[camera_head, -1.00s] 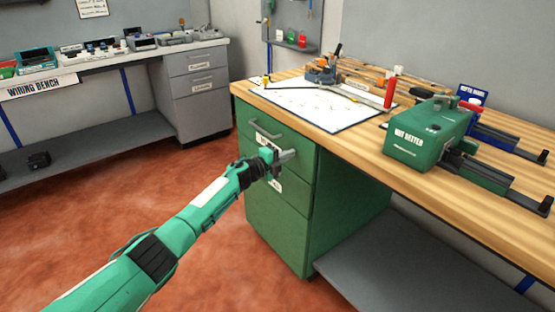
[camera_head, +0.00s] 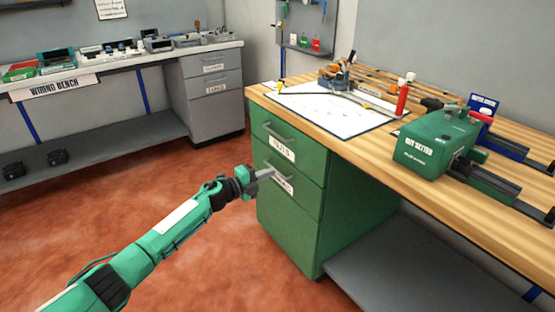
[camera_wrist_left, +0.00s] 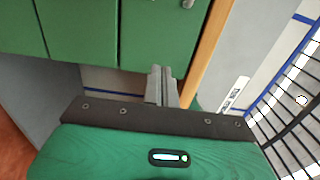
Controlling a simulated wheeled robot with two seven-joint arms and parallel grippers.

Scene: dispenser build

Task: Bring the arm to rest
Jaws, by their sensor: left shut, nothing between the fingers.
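My left arm comes in from the lower left in the head view. Its gripper (camera_head: 262,175) is shut and empty, in front of the green drawer cabinet (camera_head: 292,235) and near the labelled second drawer. I cannot tell whether it touches the drawer front. In the left wrist view the two grey fingers (camera_wrist_left: 161,84) lie together, with green cabinet fronts (camera_wrist_left: 80,30) beyond them. My right gripper shows in neither view.
A wooden workbench (camera_head: 460,205) tops the cabinet. It carries a white sheet (camera_head: 325,112), a red cylinder (camera_head: 402,99) and a green machine (camera_head: 435,148). A grey shelf (camera_head: 400,270) sits low at right. A wiring bench (camera_head: 150,58) stands behind left. The red floor (camera_head: 120,200) between is clear.

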